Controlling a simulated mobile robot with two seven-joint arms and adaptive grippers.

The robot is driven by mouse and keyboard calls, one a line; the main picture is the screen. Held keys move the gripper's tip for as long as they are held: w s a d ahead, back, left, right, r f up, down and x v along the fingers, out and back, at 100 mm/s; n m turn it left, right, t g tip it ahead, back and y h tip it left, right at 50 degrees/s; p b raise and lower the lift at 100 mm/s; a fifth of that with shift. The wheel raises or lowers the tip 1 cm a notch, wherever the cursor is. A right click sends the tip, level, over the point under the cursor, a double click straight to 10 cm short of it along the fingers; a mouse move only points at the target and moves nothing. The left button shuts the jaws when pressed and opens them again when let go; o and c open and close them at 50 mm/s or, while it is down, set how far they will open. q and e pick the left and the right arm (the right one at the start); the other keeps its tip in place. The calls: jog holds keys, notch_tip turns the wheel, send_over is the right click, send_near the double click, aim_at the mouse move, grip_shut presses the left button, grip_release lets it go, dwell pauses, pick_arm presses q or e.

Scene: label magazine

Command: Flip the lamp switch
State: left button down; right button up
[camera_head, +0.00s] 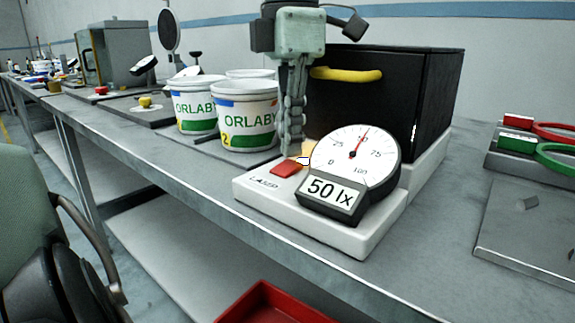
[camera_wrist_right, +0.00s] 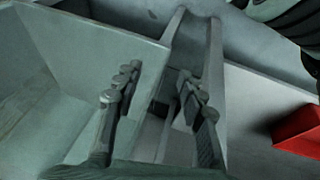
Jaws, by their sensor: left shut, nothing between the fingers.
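The lamp switch (camera_head: 285,168) is a small red piece on top of a white base (camera_head: 345,240). The lettering beside it is hard to read. My left gripper (camera_head: 292,150) points down with its fingers shut and empty, just behind the switch in the head view. I cannot tell whether the fingertips touch it. A round dial (camera_head: 354,156) and a display reading 50 lx (camera_head: 331,190) stand on the base to the right of the switch.
A black box (camera_head: 436,95) with a yellow handle (camera_head: 345,74) stands behind the dial. White labelled tubs (camera_head: 247,118) stand left of my left gripper. Red-handled (camera_head: 548,128) and green-handled (camera_head: 556,155) items lie at right. A red bin (camera_head: 272,305) is below the table's front edge.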

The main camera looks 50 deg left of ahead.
aim_at(290, 164)
pick_arm(q)
jog(key=shift+s+f, duration=0.1)
jog(key=shift+f, duration=0.05)
jog(key=shift+s+f, duration=0.1)
pick_arm(e)
jog(key=shift+w+a+r+t, duration=0.9)
jog(key=shift+w+a+t, duration=0.45)
jog(key=shift+w, duration=0.7)
pick_arm(q)
jog(key=shift+r+p, duration=1.2)
jog(key=shift+r, duration=0.25)
pick_arm(e)
jog(key=shift+s+d+f+g, duration=1.75)
jog(key=shift+s+f, duration=0.05)
jog(key=shift+s, duration=0.35)
pick_arm(q)
jog(key=shift+r+p, duration=1.15)
jog(key=shift+r, duration=0.15)
jog(key=shift+r+p, duration=0.8)
jog(key=shift+r, duration=0.1)
pick_arm(e)
jog(key=s+a+x, duration=0.1)
jog(key=x, duration=0.8)
jog(key=shift+a+f, duration=0.45)
jog(key=shift+f, duration=0.05)
jog(key=shift+s, duration=0.2)
